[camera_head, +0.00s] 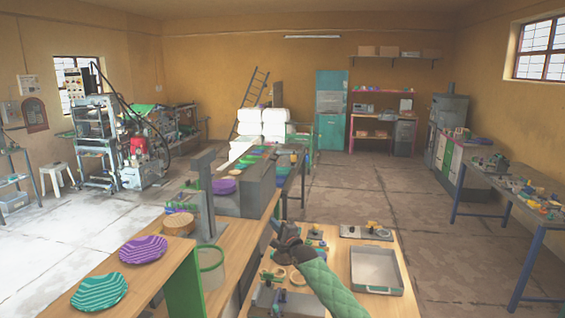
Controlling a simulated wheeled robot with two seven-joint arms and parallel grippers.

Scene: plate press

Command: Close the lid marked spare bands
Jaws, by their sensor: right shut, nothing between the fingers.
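No marking that reads spare bands can be made out in the head view, so I cannot tell which thing carries that lid. My right gripper (278,230) is shut and empty above the left part of the wooden bench top (338,262). Its green padded arm comes in from the bottom and hides part of the bench. A shallow grey metal tray (401,286) with a light inside lies to the right of the arm. Small parts and a grey block-like thing (265,297) lie to its left, too small to tell apart. My left gripper is not in view.
A flat grey plate with knobs (352,231) lies at the bench's back right. On the left counter (105,262) lie a purple plate (143,249) and a teal plate (99,292). A grey post (206,195) stands behind them.

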